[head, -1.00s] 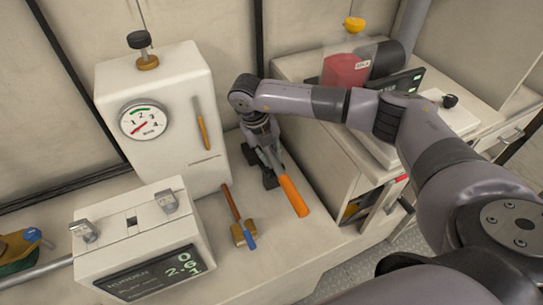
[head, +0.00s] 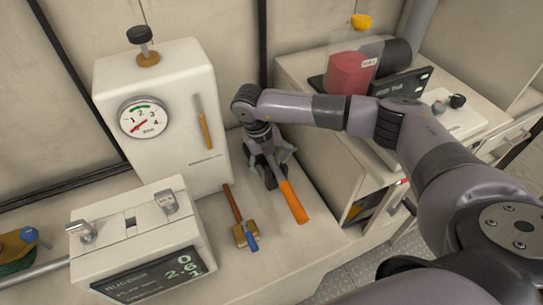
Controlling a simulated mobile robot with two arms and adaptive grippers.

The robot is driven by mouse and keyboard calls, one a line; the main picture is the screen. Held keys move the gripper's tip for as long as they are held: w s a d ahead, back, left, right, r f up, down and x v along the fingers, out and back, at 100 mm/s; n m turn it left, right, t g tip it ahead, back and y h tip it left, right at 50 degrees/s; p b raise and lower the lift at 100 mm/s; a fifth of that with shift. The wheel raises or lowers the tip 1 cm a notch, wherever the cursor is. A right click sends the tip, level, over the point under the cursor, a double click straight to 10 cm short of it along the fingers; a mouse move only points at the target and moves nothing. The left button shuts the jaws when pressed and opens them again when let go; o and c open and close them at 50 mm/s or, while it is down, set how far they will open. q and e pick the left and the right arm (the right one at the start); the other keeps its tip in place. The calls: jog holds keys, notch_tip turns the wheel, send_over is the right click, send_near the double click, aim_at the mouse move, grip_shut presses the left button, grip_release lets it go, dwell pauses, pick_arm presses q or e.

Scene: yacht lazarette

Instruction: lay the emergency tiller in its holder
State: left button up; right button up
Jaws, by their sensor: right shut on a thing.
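The emergency tiller, with an orange grip (head: 293,202) and a grey shaft, points toward the front of the bench. My right gripper (head: 270,163) comes down over its far end and is shut on the shaft. The grip sticks out free toward the camera. A dark piece (head: 270,181) shows under the shaft beside the gripper; it may be the holder, but the gripper covers much of it. I cannot tell whether the tiller touches it. My left gripper is out of view.
A wooden-handled mallet (head: 233,205) lies left of the tiller. A white gauge cabinet (head: 165,130) and a display box (head: 140,240) stand further left. A raised cabinet with a red container (head: 350,74) borders the right. The bench front is clear.

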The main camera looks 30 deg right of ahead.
jog(key=shift+a+f, duration=0.3)
jog(key=shift+f, duration=0.3)
jog(key=c, duration=0.3)
jog(key=shift+o, duration=0.3)
jog(key=shift+w+r, duration=0.1)
jog(key=shift+r, duration=0.05)
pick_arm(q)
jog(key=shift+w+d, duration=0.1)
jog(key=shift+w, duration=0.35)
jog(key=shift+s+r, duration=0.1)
pick_arm(e)
jog(key=shift+r, duration=0.2)
jog(key=v, duration=0.7)
jog(key=shift+w+r, duration=0.1)
pick_arm(q)
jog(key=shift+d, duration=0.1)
jog(key=shift+p, duration=0.3)
